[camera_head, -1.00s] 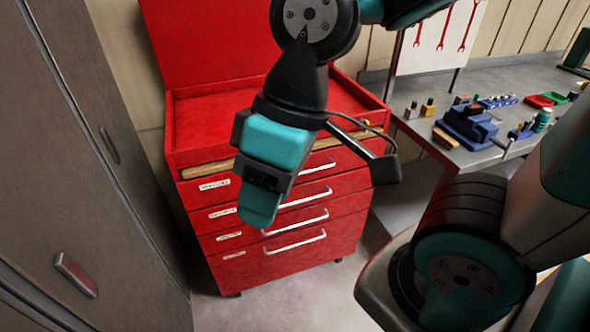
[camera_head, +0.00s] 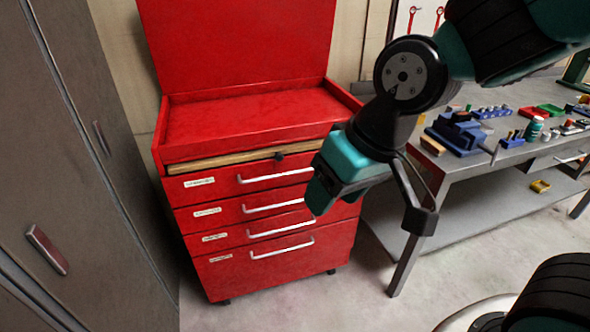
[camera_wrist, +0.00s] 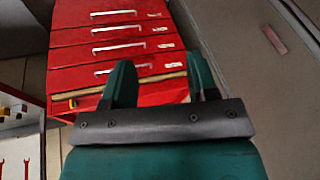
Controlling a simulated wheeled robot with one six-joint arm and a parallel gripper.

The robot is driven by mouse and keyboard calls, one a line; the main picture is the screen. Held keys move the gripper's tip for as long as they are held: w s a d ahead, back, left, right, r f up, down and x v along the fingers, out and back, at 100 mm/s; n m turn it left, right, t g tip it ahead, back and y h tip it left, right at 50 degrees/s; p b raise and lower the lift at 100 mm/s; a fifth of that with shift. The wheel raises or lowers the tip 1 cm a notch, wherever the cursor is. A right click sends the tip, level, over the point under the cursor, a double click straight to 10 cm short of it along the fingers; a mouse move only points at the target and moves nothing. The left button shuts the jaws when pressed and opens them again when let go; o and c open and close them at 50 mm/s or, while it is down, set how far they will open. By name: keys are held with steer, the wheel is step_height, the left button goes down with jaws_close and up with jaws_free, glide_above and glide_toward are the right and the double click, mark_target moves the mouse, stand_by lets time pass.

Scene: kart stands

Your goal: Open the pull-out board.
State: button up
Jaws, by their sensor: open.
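The pull-out board (camera_head: 225,161) is a thin wooden strip under the top tray of the red tool chest (camera_head: 215,270). It sits pushed in, with a small dark knob (camera_head: 279,156) near its middle. In the wrist view, the board (camera_wrist: 152,80) crosses behind my fingers, with the chest upside down; I cannot make out the knob there. My gripper (camera_head: 318,195) is open and empty, in front of the chest's right side, right of the knob and a little lower. In the wrist view, its two teal fingers (camera_wrist: 160,78) stand apart with nothing between them.
Several drawers with white handles (camera_head: 275,174) sit shut below the board. A grey cabinet (camera_head: 70,150) stands close on the left. A workbench (camera_head: 470,165) with a blue vise (camera_head: 458,133) and small items stands on the right. The floor before the chest is clear.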

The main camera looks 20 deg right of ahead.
steer(key=w+d+f+m+t+h+b, duration=0.2)
steer(key=w+d+f+m+t+b, duration=0.15)
steer(key=w+f+b, duration=0.55)
steer(key=t+h+b, duration=0.1)
steer(key=t+b, duration=1.1)
steer(key=b, duration=0.2)
glide_toward(280, 158)
steer(key=w+p, duration=0.4)
steer(key=w, duration=0.1)
steer(key=w+p, duration=0.4)
steer(key=shift+w+a+r, duration=0.15)
steer(key=shift+w+r, duration=0.05)
steer(key=shift+w, duration=0.2)
jaws_close()
